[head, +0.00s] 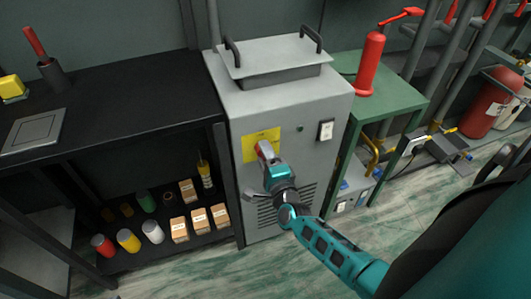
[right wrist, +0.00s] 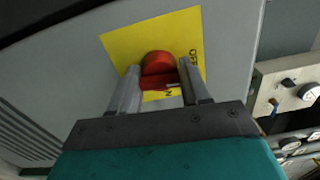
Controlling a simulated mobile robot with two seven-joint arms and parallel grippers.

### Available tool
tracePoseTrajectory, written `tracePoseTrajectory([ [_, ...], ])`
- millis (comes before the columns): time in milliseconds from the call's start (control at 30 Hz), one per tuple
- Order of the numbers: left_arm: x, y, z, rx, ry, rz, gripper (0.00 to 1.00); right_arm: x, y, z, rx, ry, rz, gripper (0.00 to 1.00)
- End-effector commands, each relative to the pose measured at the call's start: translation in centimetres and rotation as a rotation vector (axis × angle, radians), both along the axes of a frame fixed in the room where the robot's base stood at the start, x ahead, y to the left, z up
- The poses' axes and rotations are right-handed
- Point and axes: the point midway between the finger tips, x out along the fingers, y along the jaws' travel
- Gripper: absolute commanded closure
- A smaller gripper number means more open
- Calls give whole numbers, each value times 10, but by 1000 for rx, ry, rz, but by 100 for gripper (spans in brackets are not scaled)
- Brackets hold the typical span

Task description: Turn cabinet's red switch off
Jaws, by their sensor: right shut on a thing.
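The grey cabinet (head: 295,102) stands in the middle of the head view. A yellow plate (head: 249,144) on its front carries the red switch (head: 264,148). The knob's lower part is partly hidden. My left gripper is not in view.
A black shelf (head: 130,92) with cans and boxes stands to the left. Floor in front is clear.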

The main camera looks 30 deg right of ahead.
Motion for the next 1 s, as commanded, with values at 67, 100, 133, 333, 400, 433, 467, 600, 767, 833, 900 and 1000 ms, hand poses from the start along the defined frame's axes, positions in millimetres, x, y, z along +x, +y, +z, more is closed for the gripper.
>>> tracePoseTrajectory([
  [67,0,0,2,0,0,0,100,1,5,0,-28,10,8,84],
  [100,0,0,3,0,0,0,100,1,5,-1,-41,13,8,84],
  [133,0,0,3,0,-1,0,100,0,5,-1,-49,16,8,84],
  [333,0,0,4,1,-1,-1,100,0,5,-2,-84,25,9,84],
  [400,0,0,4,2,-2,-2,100,0,5,-2,-87,26,9,84],
  [433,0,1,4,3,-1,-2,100,0,6,-2,-88,26,9,84],
  [467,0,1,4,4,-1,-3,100,0,6,-2,-89,27,9,84],
  [600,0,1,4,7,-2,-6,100,0,6,-2,-89,27,10,84],
  [767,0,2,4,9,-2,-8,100,0,6,-3,-88,28,10,84],
  [833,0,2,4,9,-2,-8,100,0,6,-3,-88,28,10,47],
  [900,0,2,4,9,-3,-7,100,0,5,-2,-89,27,8,40],
  [1000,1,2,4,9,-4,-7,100,0,3,-2,-89,26,6,31],
])
